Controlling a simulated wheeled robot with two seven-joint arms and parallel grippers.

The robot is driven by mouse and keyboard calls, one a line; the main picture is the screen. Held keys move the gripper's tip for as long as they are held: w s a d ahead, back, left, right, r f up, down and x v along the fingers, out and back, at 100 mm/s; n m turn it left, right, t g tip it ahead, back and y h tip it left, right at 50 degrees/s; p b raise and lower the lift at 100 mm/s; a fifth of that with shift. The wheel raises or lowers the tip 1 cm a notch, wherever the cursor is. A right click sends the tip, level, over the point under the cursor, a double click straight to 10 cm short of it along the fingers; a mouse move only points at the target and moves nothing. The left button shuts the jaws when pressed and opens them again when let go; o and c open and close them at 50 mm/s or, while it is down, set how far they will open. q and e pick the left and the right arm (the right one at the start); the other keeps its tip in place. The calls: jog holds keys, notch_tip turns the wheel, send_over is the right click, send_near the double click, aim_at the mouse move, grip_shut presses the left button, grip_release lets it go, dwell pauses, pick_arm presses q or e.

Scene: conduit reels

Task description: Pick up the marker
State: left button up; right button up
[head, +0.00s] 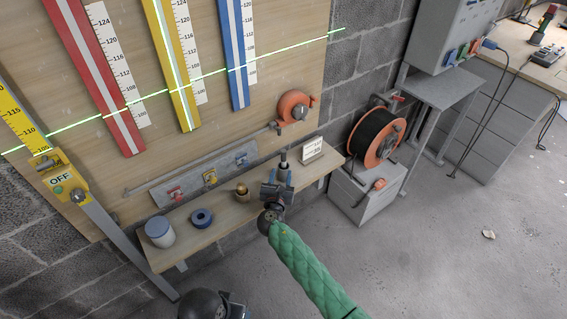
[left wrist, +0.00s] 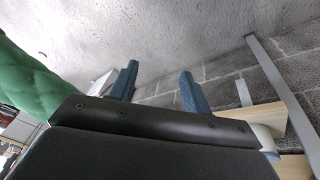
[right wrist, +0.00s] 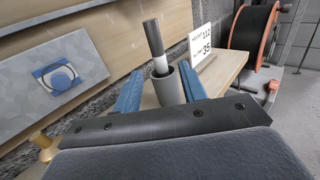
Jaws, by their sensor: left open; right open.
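The marker (right wrist: 152,38) is dark with a white band. It stands nearly upright in a grey cup (right wrist: 170,86) near the right end of the wooden shelf (right wrist: 232,66). The marker's top also shows in the head view (head: 283,158). My right gripper (right wrist: 160,90) is open, its blue fingers on either side of the cup in the right wrist view. The marker's top rises beyond the fingertips. I cannot tell whether the fingers touch the cup. My left gripper (left wrist: 157,82) is open and empty, low in front of the shelf; its arm shows at the bottom of the head view.
A small sign (head: 312,150) stands close beside the cup. A large cable reel (head: 378,137) stands to the right. The floor at right is mostly clear.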

aim_at(283, 163)
jog(key=shift+w+d+r+p, duration=0.1)
jog(key=shift+w+p, duration=0.05)
jog(key=shift+w, duration=0.55)
jog(key=shift+w+d+p, duration=0.1)
jog(key=shift+w+p, duration=0.05)
jog(key=shift+w, duration=0.5)
jog(key=w, duration=0.2)
jog(key=w+p, duration=0.1)
jog(key=w, duration=0.1)
jog(key=shift+d, duration=0.25)
jog(key=shift+w+f, duration=0.2)
jog(key=shift+w, duration=0.25)
pick_arm(q)
jog(key=a+r, duration=0.1)
jog(key=s+a+r, duration=0.1)
jog(key=shift+r+g, duration=0.3)
jog(key=shift+r, duration=0.05)
pick_arm(e)
grip_shut()
